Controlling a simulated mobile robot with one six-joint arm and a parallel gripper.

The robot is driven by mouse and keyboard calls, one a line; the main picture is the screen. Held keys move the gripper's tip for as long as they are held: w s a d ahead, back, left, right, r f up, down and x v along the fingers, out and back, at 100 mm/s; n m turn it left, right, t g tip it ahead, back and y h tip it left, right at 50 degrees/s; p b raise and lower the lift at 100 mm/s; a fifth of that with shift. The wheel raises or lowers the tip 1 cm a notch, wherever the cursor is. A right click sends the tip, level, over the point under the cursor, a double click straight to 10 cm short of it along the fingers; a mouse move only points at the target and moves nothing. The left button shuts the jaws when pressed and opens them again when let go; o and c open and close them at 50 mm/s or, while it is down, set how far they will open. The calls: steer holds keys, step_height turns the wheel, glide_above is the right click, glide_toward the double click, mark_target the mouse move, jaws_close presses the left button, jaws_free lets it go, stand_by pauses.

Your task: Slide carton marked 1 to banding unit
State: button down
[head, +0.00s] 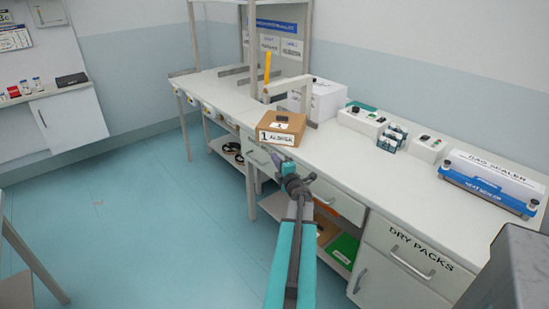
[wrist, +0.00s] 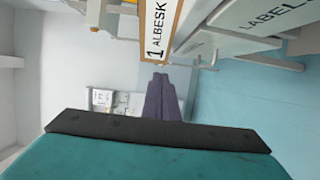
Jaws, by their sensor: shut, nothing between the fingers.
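My gripper (head: 279,164) is shut and empty, just below and in front of the carton. Its fingers also show in the wrist view (wrist: 160,80). I cannot tell whether they touch the carton.
A white box (head: 328,98) stands behind the arch. Control boxes (head: 362,118) and a blue-and-white bag sealer (head: 490,184) stand to the right on the bench. Bare bench top (head: 222,91) shows left of the carton. Drawers and an open shelf lie below.

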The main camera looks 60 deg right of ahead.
mark_target(276, 140)
steer(key=shift+s+d+p+x, duration=0.3)
steer(key=shift+d+p+x, duration=0.15)
steer(key=shift+x, duration=1.55)
steer(key=shift+s+d+p+x, duration=0.35)
steer(key=shift+p+x, duration=0.1)
steer(key=shift+x, duration=1.55)
steer(key=shift+s+d+p+x, duration=0.25)
steer(key=shift+d+p+x, duration=0.15)
steer(key=shift+x, duration=1.55)
steer(key=shift+w+d, duration=0.1)
steer(key=shift+d, duration=0.75)
steer(key=shift+w+d, duration=0.15)
steer(key=shift+d, duration=0.85)
steer(key=shift+s, duration=0.15)
